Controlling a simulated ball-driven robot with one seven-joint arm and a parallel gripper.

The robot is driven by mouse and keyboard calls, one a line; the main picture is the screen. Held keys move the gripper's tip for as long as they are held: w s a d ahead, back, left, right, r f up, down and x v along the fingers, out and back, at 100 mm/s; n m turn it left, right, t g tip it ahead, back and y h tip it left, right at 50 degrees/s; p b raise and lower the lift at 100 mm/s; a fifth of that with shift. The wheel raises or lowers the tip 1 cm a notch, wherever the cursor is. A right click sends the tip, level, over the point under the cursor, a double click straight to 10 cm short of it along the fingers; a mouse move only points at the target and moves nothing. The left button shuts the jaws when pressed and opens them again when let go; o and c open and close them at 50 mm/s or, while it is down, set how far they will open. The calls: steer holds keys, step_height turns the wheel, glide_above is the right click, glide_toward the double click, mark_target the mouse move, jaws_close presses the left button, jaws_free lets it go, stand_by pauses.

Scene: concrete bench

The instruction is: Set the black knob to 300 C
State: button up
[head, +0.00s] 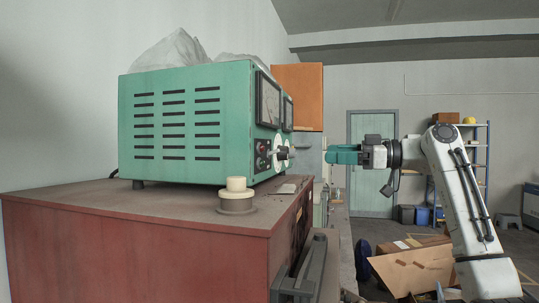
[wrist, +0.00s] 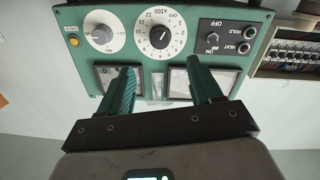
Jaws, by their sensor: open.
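The black knob (wrist: 160,37) sits at the centre of a white round dial marked with numbers and "x100" in the wrist view, where the panel appears upside down. Its pointer is too small to read surely. The knob is on the front of a green instrument box (head: 185,125). My gripper (head: 328,154) is open and empty, in front of the panel to its right in the head view, with a gap between. In the wrist view my gripper (wrist: 162,82) has its two teal fingers spread across the lower picture, overlapping the meters, with the knob above them.
A grey knob (wrist: 102,35) on a white dial is beside the black one, and a toggle switch (wrist: 212,38) is on the other side. The box stands on a red-brown cabinet (head: 110,205) with a cream round object (head: 236,195) near its edge. Cardboard (head: 415,268) lies beyond.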

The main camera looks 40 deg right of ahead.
mark_target(288, 152)
steer(key=p+x, duration=0.2)
steer(key=x, duration=0.9)
steer(key=shift+w+a, duration=0.15)
steer(key=shift+a, duration=0.05)
steer(key=shift+c, duration=0.4)
steer(key=c, duration=1)
steer(key=shift+o, duration=0.2)
